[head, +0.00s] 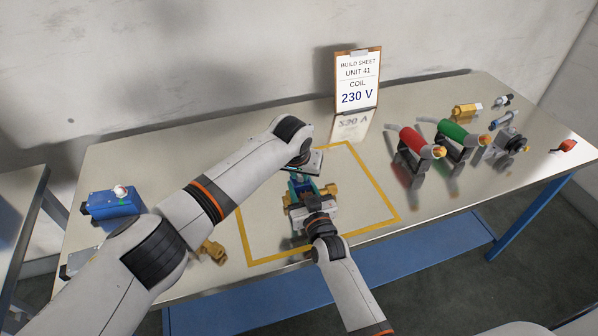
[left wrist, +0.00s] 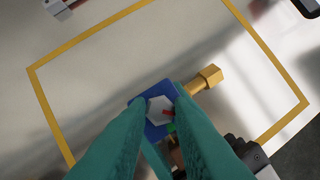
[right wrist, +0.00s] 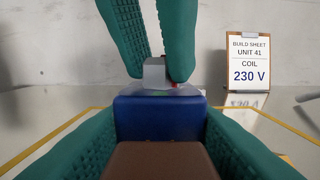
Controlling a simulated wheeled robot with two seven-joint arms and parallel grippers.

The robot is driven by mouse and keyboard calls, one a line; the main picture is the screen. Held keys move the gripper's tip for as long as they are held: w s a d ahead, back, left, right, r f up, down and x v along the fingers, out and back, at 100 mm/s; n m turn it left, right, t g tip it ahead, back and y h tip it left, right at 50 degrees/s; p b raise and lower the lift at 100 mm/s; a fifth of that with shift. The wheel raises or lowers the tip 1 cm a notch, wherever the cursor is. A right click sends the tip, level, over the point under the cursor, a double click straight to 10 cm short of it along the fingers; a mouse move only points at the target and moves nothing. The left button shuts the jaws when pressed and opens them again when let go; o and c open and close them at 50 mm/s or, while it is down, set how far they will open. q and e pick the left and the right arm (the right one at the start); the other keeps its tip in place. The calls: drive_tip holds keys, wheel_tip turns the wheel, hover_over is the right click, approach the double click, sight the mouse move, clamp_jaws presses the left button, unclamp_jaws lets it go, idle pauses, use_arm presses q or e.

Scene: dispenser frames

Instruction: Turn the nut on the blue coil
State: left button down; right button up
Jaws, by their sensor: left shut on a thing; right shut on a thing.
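The blue coil (right wrist: 160,122) sits on a brass valve body (left wrist: 210,76) inside the yellow square. A light grey hex nut (right wrist: 153,70) is on top of the coil; in the left wrist view the nut (left wrist: 157,108) shows a red mark on one side. My left gripper (left wrist: 162,103) reaches down from above, shut with its green fingers on either side of the nut. My right gripper (right wrist: 160,150) is level, shut on the coil from the front, with a brown block (right wrist: 160,162) between its fingers. In the head view the arms partly hide the coil.
A build sheet (head: 357,80) reading coil 230 V stands behind the square. Red (head: 411,141) and green (head: 452,132) coils on stands are at right, with brass and small parts beyond. A blue box (head: 112,204) is at left, a brass fitting (head: 212,250) at front left.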

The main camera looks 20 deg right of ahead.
use_arm(q)
drive_tip(key=shift+n, duration=0.8)
drive_tip(key=c, duration=1.3)
unclamp_jaws()
drive_tip(key=v, duration=1.2)
drive_tip(key=shift+s+d, duration=0.2)
